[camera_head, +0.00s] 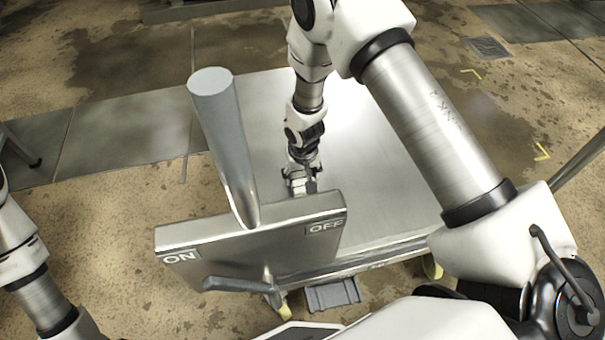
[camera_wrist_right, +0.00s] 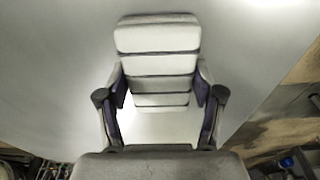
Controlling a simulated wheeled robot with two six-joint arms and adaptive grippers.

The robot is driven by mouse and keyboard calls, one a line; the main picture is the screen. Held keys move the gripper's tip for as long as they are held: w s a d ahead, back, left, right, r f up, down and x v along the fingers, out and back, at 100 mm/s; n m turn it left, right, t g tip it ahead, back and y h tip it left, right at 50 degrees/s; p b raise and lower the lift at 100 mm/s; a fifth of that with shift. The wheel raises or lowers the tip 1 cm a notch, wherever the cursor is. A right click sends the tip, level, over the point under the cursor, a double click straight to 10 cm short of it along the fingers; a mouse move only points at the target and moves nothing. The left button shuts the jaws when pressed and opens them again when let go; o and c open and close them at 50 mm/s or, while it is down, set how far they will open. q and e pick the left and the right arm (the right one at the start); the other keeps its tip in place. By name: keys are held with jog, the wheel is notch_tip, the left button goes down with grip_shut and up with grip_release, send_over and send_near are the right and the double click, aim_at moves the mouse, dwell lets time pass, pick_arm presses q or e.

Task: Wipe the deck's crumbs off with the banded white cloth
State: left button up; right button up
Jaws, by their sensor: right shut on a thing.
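The banded white cloth (camera_wrist_right: 157,38) is a padded white block crossed by dark bands. In the right wrist view it sits between the two fingers of my right gripper (camera_wrist_right: 160,97), which is shut on it. In the head view my right gripper (camera_head: 303,184) reaches down over the pale metal deck (camera_head: 385,205), just behind the ON/OFF panel. The panel partly hides its tip, and I cannot make out the cloth there. In the wrist view the grey deck surface (camera_wrist_right: 60,70) lies around the cloth. I can see no crumbs clearly. My left gripper is out of view.
The metal ON/OFF panel (camera_head: 285,220) with a thick upright lever (camera_head: 222,130) stands in front of the deck and blocks part of it. A grey pedal-like block (camera_head: 332,294) is below the deck's front edge. The deck's right part is clear.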

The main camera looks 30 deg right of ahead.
jog(key=shift+w+r+p, duration=0.25)
jog(key=shift+r+p, duration=0.15)
jog(key=shift+r, duration=0.1)
jog(key=shift+w+r+p, duration=0.2)
jog(key=shift+r+p, duration=0.15)
jog(key=shift+r, duration=0.15)
jog(key=shift+s+r+p, duration=0.2)
jog(key=shift+r+p, duration=0.15)
jog(key=shift+r, duration=0.25)
jog(key=shift+s+r+p, duration=0.15)
jog(key=shift+r+p, duration=0.2)
jog(key=shift+r, duration=0.2)
jog(key=shift+w+r+p, duration=0.15)
jog(key=shift+r+p, duration=1.65)
jog(key=shift+r, duration=0.2)
